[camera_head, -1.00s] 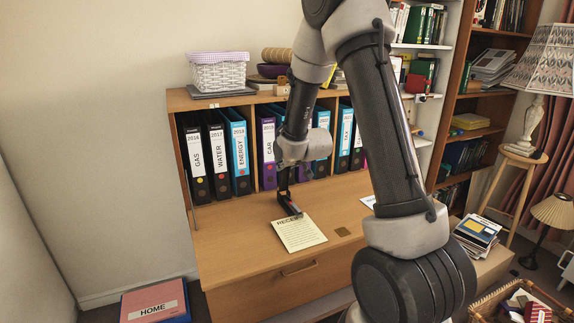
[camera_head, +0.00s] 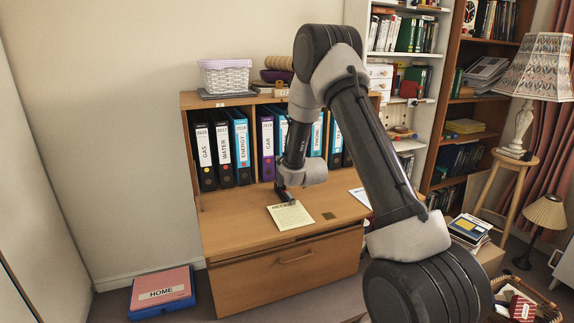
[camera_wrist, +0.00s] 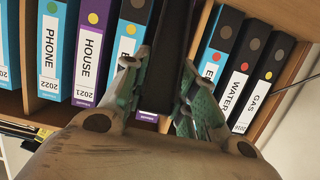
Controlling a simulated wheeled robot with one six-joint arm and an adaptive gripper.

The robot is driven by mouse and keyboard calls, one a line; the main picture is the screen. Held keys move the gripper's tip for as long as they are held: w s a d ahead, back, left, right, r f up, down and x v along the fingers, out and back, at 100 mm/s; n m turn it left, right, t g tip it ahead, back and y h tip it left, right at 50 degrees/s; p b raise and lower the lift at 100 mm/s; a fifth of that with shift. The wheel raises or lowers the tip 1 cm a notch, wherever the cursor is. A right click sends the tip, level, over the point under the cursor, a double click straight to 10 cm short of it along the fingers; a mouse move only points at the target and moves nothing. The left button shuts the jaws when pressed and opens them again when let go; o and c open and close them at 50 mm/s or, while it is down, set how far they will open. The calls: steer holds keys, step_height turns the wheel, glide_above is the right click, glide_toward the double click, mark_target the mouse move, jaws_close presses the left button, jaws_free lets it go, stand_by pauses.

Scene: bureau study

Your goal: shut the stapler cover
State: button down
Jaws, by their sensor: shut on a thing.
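The small dark stapler (camera_head: 291,200) is on the desk, at the back edge of the paper marked RECEIPT, and partly hidden by my gripper. My gripper (camera_head: 280,188) points down at its back end, in front of the row of binders. In the wrist view, the two greenish fingers of my gripper (camera_wrist: 163,88) close on a long dark piece (camera_wrist: 170,55), which appears to be part of the stapler. The head view is too small to tell the cover's angle.
The paper (camera_head: 290,216) lies on the desk (camera_head: 237,222). A row of upright binders (camera_head: 223,150) stands behind in the shelf, close to my gripper. A small brown square (camera_head: 329,216) lies to the right. The desk's left part is clear.

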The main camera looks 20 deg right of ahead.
mark_target(292, 197)
steer(key=shift+s+f, duration=1.1)
steer(key=shift+s, duration=0.25)
steer(key=s+f, duration=0.1)
steer(key=f, duration=0.1)
steer(key=s+f, duration=0.2)
steer(key=shift+s+f, duration=0.2)
steer(key=shift+f, duration=0.1)
steer(key=shift+s+f, duration=0.25)
steer(key=shift+f, duration=0.5)
steer(key=shift+s+f, duration=0.2)
steer(key=shift+f, duration=0.55)
steer(key=c, duration=1.4)
jaws_free()
steer(key=shift+o, duration=1.4)
steer(key=shift+r, duration=0.1)
